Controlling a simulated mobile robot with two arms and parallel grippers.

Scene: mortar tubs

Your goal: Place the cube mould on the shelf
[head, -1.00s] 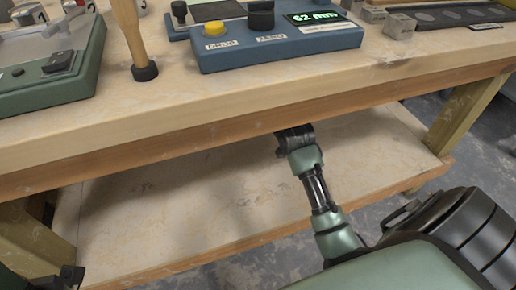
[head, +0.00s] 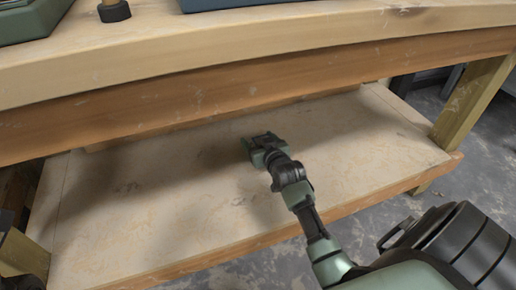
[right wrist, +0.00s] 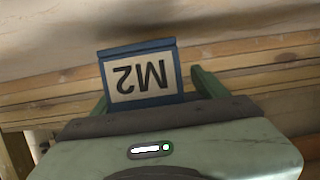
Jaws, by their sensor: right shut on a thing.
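The cube mould (right wrist: 142,75) shows in the right wrist view as a blue block with a pale face marked M2, upside down in the picture. My right gripper (right wrist: 150,90) is shut on it, with a green finger at each side. In the head view my right gripper (head: 262,143) is under the bench top and over the middle of the lower shelf (head: 130,215). The mould is mostly hidden there, and I cannot tell whether it touches the shelf. A dark part at the left edge may be my left gripper (head: 5,219); its fingers do not show clearly.
The bench top (head: 250,50) and its front rail (head: 200,105) overhang the back of the shelf. Bench legs stand at the right (head: 470,100) and lower left (head: 22,255). The visible shelf boards around my right gripper are bare.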

